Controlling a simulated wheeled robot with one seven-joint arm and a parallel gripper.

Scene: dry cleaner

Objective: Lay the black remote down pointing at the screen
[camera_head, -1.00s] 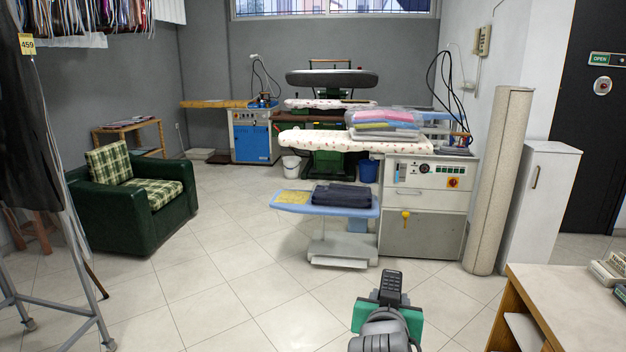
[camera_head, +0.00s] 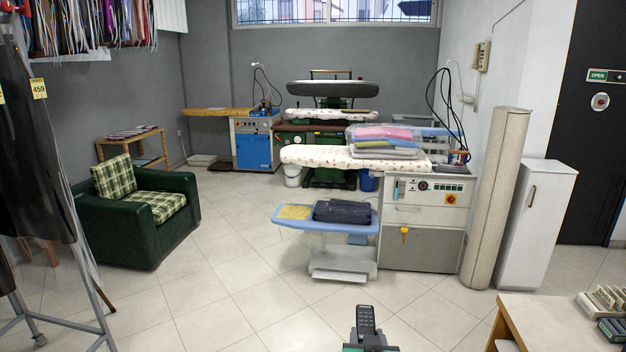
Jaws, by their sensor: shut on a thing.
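The black remote (camera_head: 366,322) shows at the bottom of the head view, its buttons facing up and its far end pointing away from me. My gripper (camera_head: 367,342) is shut on its near part and holds it up over the tiled floor. The lower part of the gripper is cut off by the picture's bottom edge. I see no screen that I can make out in this view.
A wooden counter (camera_head: 550,325) with boxes (camera_head: 606,302) stands at the lower right. An ironing station (camera_head: 424,230) is ahead, a green armchair (camera_head: 137,212) to the left and a rolled carpet (camera_head: 496,200) to the right. The floor between is clear.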

